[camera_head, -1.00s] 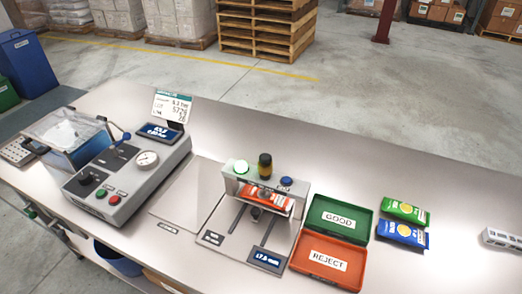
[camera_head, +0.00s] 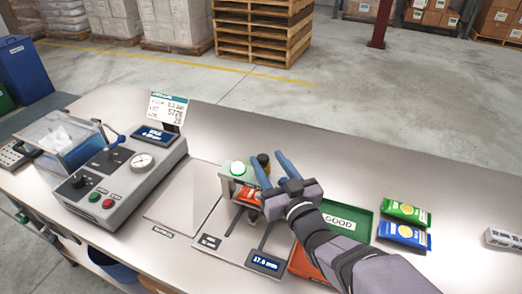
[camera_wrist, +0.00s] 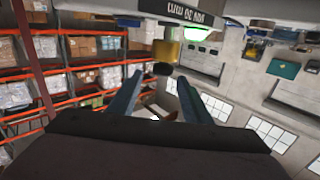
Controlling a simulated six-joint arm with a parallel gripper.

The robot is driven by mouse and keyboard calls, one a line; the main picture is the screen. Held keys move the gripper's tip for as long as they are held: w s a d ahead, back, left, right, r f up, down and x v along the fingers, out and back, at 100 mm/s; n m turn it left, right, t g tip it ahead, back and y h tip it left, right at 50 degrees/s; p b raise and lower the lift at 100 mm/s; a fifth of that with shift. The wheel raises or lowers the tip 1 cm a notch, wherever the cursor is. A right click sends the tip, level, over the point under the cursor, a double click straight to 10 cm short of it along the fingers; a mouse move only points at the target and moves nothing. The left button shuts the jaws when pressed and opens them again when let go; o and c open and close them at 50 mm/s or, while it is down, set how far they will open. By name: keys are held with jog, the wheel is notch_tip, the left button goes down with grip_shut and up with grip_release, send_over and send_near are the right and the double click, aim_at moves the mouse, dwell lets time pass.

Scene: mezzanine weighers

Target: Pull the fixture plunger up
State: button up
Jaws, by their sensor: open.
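The fixture is a grey bridge (camera_head: 226,187) on a flat plate, with an orange packet (camera_head: 248,195) under it. Its plunger (camera_head: 263,160) has a dark knob and stands on the bridge top. My gripper (camera_head: 268,158) is open, and its two blue fingers appear on either side of the knob in the head view. In the wrist view the plunger (camera_wrist: 165,52) shows as a yellowish part with a dark end, just beyond the gap between my fingertips (camera_wrist: 162,78). No contact is visible. My gripper and arm hide the fixture's right side.
A green GOOD tray (camera_head: 360,222) and an orange REJECT tray (camera_head: 302,264), partly hidden by my arm, lie to the right. Green (camera_head: 406,213) and blue (camera_head: 404,235) packets lie beyond them. A sealing machine (camera_head: 125,180) stands left. A small display (camera_head: 265,261) is on the plate's front.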

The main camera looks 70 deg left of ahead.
jog(key=shift+s+a+f+n, duration=0.2)
jog(key=shift+f+n, duration=0.1)
jog(key=shift+f, duration=0.1)
jog(key=shift+r, duration=0.1)
jog(key=shift+a+p, duration=1.05)
jog(key=shift+a, duration=1.4)
jog(key=shift+a+p, duration=0.35)
jog(key=shift+a, duration=0.75)
